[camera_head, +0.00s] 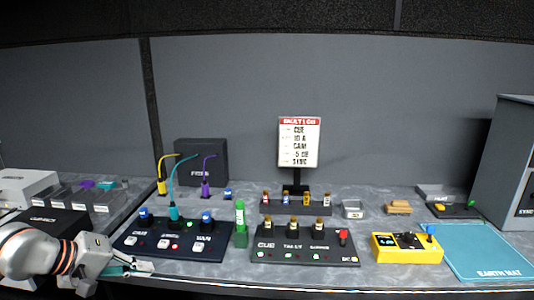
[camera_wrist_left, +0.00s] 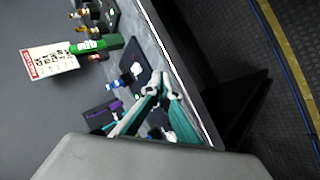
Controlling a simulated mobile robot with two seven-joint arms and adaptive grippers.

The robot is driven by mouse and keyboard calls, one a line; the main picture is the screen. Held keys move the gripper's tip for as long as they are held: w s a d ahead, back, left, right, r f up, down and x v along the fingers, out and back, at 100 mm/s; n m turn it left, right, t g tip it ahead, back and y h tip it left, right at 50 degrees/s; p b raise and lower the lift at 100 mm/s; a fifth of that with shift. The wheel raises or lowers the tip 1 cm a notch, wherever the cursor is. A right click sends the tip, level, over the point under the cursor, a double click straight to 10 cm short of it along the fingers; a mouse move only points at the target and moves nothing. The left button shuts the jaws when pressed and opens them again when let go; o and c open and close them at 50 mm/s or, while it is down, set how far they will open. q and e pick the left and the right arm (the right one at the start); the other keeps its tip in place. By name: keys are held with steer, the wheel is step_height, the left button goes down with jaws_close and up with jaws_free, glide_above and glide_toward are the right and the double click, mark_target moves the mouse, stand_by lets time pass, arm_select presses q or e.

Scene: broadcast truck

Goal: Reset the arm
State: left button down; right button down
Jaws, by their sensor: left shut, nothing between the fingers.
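My left arm comes in at the lower left of the head view, and its gripper (camera_head: 146,268) is over the front edge of the desk, in front of the left black panel (camera_head: 172,238). In the left wrist view the gripper's teal fingers (camera_wrist_left: 156,86) meet at their tips with nothing between them. The left panel shows beyond the fingers in that view. My right gripper is in neither view.
A green bottle-like object (camera_head: 240,222) stands between the left panel and a second black panel (camera_head: 305,244). A yellow box (camera_head: 408,249) and a blue mat (camera_head: 487,254) are at the right. A sign (camera_head: 299,142) stands behind. Dark floor (camera_wrist_left: 290,60) lies beyond the desk edge.

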arm_select(q)
steer(key=s+d+f+n+t+h, duration=0.1)
steer(key=s+d+n+h, duration=0.3)
steer(key=d+n, duration=0.65)
steer(key=s+d+f+n+t+h, duration=0.1)
steer(key=s+d+n+h, duration=0.2)
steer(key=d+n+h, duration=0.55)
steer(key=a+f+n+t+y, duration=0.25)
steer(key=f+n+y, duration=0.25)
steer(key=n, duration=0.7)
steer(key=a+f+n+t+y, duration=0.1)
steer(key=f+n+t+y, duration=0.4)
steer(key=n, duration=0.8)
steer(key=s+a+f+n+g+y, duration=0.3)
steer(key=s+f+n, duration=0.5)
steer(key=f, duration=0.2)
steer(key=s+a+f+n+g+y, duration=0.3)
steer(key=s+f+n, duration=0.5)
steer(key=f+n, duration=0.1)
steer(key=shift+f, duration=0.85)
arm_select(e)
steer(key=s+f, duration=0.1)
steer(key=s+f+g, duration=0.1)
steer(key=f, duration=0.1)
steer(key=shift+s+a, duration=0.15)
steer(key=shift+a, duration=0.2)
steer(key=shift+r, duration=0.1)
